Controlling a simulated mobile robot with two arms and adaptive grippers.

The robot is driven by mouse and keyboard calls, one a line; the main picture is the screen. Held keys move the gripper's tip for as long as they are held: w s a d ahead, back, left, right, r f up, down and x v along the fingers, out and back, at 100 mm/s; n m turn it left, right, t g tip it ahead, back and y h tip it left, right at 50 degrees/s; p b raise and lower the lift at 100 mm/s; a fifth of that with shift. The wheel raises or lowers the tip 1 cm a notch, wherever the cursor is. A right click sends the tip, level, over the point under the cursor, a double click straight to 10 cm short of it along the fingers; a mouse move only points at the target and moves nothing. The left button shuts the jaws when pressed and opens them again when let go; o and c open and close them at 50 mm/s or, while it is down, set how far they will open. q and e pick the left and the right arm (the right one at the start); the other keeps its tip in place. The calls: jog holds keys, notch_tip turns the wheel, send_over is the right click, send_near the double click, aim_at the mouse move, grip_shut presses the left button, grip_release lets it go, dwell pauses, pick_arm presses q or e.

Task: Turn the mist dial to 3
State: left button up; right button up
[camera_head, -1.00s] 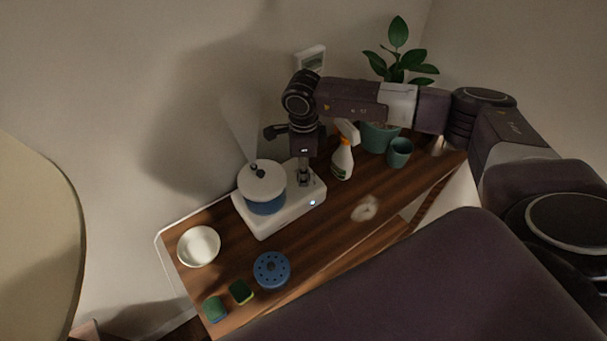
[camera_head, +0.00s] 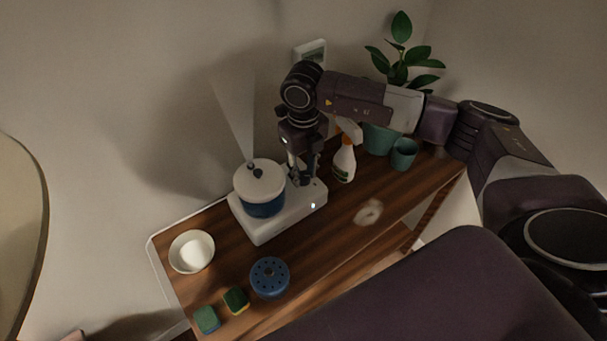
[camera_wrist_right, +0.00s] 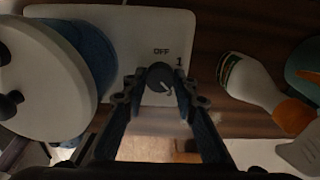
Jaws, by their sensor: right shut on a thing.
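The white humidifier base (camera_head: 272,225) stands on the wooden table, with a blue tank (camera_head: 265,208) and white lid (camera_head: 259,181) on it. Mist rises from the lid. The mist dial (camera_wrist_right: 160,76) is a small dark knob with a pale pointer line, on the base by the printed "OFF" and "1"; other marks are hidden. My right gripper (camera_wrist_right: 158,92) is over the base and shut on the dial, a fingertip on each side. It also shows from above in the head view (camera_head: 303,180). My left gripper is not in view.
A spray bottle (camera_head: 344,162) stands just right of my right gripper, with a teal cup (camera_head: 403,153) and potted plant (camera_head: 379,138) beyond. A white bowl (camera_head: 179,251), blue perforated disc (camera_head: 270,277) and two sponges (camera_head: 236,300) lie on the near left table. A pale spot (camera_head: 368,212) marks the table.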

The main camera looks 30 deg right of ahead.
aim_at(303, 176)
jog(key=shift+w+r+m+b, duration=0.15)
jog(key=shift+m+b, duration=0.3)
jog(key=shift+m, duration=1.15)
jog(key=o, duration=1.2)
jog(key=shift+c, duration=0.2)
jog(key=shift+r, duration=0.15)
notch_tip(303, 176, up, 12)
jog(key=shift+f, duration=0.25)
